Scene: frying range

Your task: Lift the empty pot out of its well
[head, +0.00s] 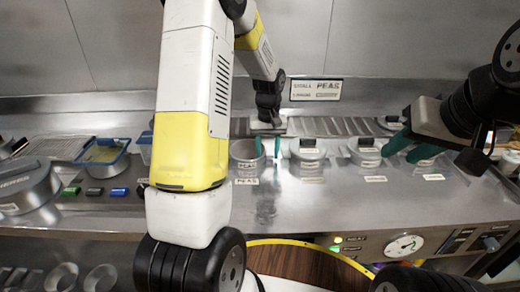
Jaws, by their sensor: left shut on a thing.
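The empty pot (244,153) is a grey metal pot without a lid, behind a label reading PEAS on the steel counter. My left gripper (267,151) reaches down to its right side with teal fingers. It is shut on the pot's right wall, with one finger on the inner side and one on the outer side. I cannot tell whether the pot's base is clear of its well. My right gripper (398,155) is open and empty, above the lidded pots at the right.
Lidded pots (308,150) stand in a row to the right. A blue-rimmed tray (103,151) and a large metal vessel (24,187) are at the left. A gauge (404,245) is on the front panel.

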